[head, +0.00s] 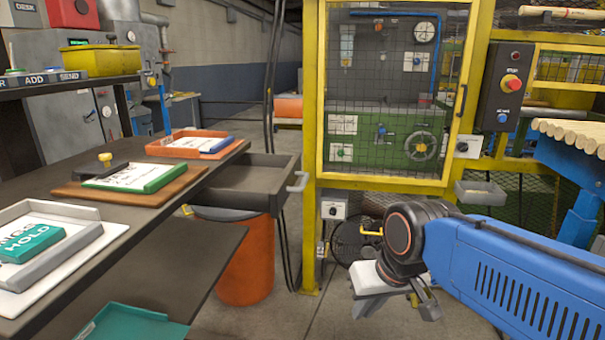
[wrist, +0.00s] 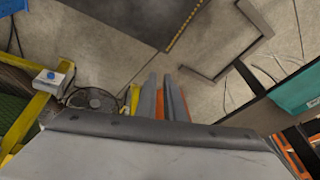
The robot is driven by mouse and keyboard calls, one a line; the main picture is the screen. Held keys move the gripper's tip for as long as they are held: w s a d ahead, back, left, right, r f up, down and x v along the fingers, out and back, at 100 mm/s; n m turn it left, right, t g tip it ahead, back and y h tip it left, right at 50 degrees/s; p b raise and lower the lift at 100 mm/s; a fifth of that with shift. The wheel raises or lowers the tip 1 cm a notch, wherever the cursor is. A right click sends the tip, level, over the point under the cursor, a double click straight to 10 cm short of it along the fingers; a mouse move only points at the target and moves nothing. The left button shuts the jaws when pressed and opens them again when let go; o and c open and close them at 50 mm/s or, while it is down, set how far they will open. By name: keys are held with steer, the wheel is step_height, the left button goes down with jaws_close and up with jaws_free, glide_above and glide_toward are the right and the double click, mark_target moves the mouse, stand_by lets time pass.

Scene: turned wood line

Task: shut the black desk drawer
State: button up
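The black desk drawer (head: 245,182) is pulled out from the far end of the dark desk (head: 190,205) in the head view. It looks empty, and its light grey bar handle (head: 297,182) is on the right-hand front. My gripper (head: 402,306) is at the lower right, in front of the yellow cage and well apart from the drawer. In the wrist view its two grey fingers (wrist: 161,98) stand close together with a narrow strip between them; whether they are shut is unclear. I see nothing held. I cannot clearly pick out the drawer in the wrist view.
An orange bin (head: 246,262) stands under the drawer. An orange tray (head: 190,146), a wooden board (head: 130,190) and a grey tray (head: 90,243) lie on the desk. A teal tray (head: 130,325) is lower down. A fan (head: 350,243) stands by the yellow cage (head: 312,120).

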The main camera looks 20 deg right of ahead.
mark_target(252, 170)
steer(key=w+a+r+m+y, duration=0.1)
steer(key=w+m, duration=0.1)
steer(key=w+a+r+m+g+y, duration=0.1)
steer(key=w+m+y, duration=0.1)
steer(key=m, duration=0.1)
steer(key=w+a+r+m+g+y, duration=0.1)
steer(key=w+m, duration=0.1)
steer(key=shift+w+a+m+y, duration=0.2)
steer(key=shift+w+m+y, duration=0.1)
steer(key=shift+w+y, duration=0.1)
jaws_close()
steer(key=w+d+r+m+t+y, duration=0.1)
steer(key=w+d+r+m+y, duration=0.35)
steer(key=w, duration=0.35)
steer(key=w+d+r+m+t+y, duration=0.2)
steer(key=w+d+r+m+y, duration=0.15)
steer(key=w+m, duration=0.35)
steer(key=w+d+r+m+t+y, duration=0.25)
steer(key=w+d+r+t, duration=0.2)
steer(key=w+d, duration=0.45)
steer(key=shift+m+g+h, duration=0.25)
steer(key=shift+m, duration=0.15)
steer(key=x, duration=1.2)
steer(key=shift+s+a+r, duration=0.15)
steer(key=shift+a+r, duration=0.2)
steer(key=shift+a, duration=0.1)
steer(key=x, duration=1.8)
steer(key=shift+r, duration=0.15)
